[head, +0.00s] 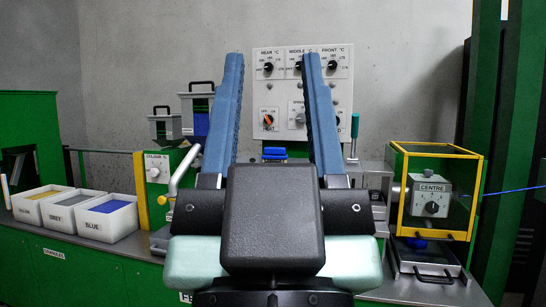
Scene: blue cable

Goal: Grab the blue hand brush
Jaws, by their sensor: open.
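My gripper (272,58) fills the middle of the head view, pointing away and up, with its two long blue fingers wide apart and nothing between them. A small blue object (274,152) shows beyond it, low in the gap between the fingers and partly hidden by my wrist. It may be the blue hand brush, but its shape is too small to tell. A darker blue piece (416,243) lies under the yellow-framed box at right, also unclear.
White bins of yellow, grey and blue granules (108,217) stand on the green bench at left. A control panel (340,95) with knobs is behind my gripper. A yellow-framed box (435,190) with a CENTRE dial is at right, with a blue cable (515,190) running rightward.

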